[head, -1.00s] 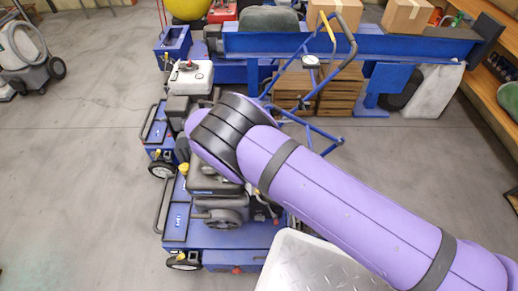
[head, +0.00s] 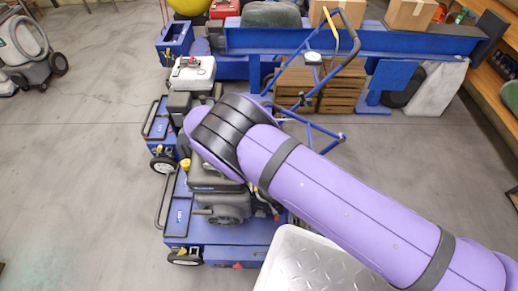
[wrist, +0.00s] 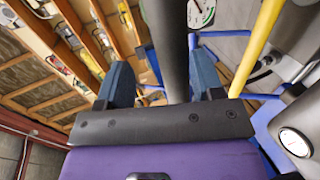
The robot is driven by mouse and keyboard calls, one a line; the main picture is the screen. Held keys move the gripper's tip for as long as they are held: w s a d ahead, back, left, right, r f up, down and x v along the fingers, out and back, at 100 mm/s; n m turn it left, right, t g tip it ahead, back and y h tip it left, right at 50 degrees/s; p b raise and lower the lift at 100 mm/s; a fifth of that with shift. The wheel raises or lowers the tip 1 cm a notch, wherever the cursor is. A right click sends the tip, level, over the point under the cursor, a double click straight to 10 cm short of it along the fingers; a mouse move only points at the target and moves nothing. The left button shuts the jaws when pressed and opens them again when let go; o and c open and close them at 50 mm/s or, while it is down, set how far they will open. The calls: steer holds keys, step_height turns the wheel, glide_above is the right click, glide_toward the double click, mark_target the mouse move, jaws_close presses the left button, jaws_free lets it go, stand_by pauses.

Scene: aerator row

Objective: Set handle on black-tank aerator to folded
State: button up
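The black-tank aerator (head: 222,236) stands nearest me in the head view, a blue machine with a dark engine. My purple arm covers much of it. A raised blue tube handle (head: 296,55) with a dark grip and a yellow lever (head: 330,24) shows beyond my arm; its foot is hidden, so I cannot tell which aerator bears it. My gripper is hidden in the head view. In the wrist view my gripper (wrist: 164,80) has its two blue-grey fingers apart. A thick dark bar (wrist: 168,45) runs between them, with gaps at both sides. A yellow lever (wrist: 257,45) is at the right.
A white-tank aerator (head: 190,73) stands just behind. A long blue frame (head: 420,42), cardboard boxes (head: 411,14) and wooden crates (head: 338,92) are farther back. A grey wheeled machine (head: 28,52) is at far left. Shelves line the right. Floor (head: 80,150) at left is clear.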

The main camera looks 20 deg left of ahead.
steer(key=v, duration=0.9)
steer(key=shift+a, duration=0.15)
steer(key=shift+s, duration=0.1)
